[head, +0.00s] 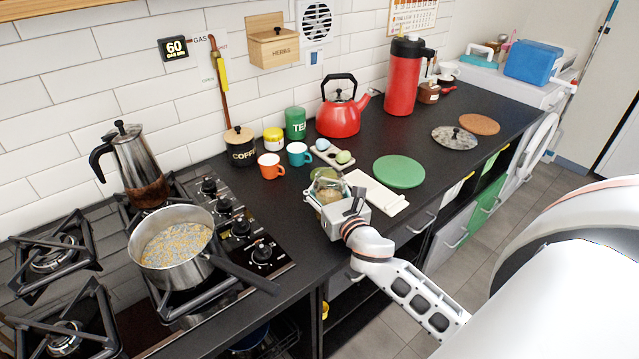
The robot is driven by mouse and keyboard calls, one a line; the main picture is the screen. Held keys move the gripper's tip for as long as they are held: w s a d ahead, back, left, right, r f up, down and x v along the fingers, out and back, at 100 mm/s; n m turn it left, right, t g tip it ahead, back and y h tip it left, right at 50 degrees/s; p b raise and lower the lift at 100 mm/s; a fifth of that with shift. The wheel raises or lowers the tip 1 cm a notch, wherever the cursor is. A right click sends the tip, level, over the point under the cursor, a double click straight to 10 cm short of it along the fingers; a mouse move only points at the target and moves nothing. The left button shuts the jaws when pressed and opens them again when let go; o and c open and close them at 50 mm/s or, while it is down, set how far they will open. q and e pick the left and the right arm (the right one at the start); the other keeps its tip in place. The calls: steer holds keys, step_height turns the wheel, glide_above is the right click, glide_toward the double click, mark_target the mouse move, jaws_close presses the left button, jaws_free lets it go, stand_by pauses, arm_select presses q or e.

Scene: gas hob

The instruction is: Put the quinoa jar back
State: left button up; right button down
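A glass jar with tan grains (327,194), which looks like the quinoa jar, is near the counter's front edge, left of the white board. A greenish round top shows above it; I cannot read a label. My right gripper (322,198) is at the jar, with its fingers around it. The gripper hides part of the jar, so I cannot tell whether the fingers press on it or whether its base touches the counter. My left gripper is not in view.
A pot of food (172,240) sits on the hob, its handle pointing toward the counter front. Orange (270,166) and teal (299,154) mugs, an egg tray (331,157), a white board (375,194) and a green mat (399,171) surround the jar. Dark counter is clear left of it.

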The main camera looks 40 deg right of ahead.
mark_target(329, 196)
steer(key=c, duration=1)
jaws_free()
steer(key=shift+f, duration=0.15)
steer(key=shift+o, duration=0.2)
steer(key=s, duration=0.3)
steer(key=s+a, duration=0.1)
steer(key=s, duration=0.6)
steer(key=shift+s+a, duration=0.25)
steer(key=shift+a, duration=0.15)
steer(key=shift+s+a+r, duration=0.15)
steer(key=shift+s+r, duration=0.05)
steer(key=shift+s, duration=0.45)
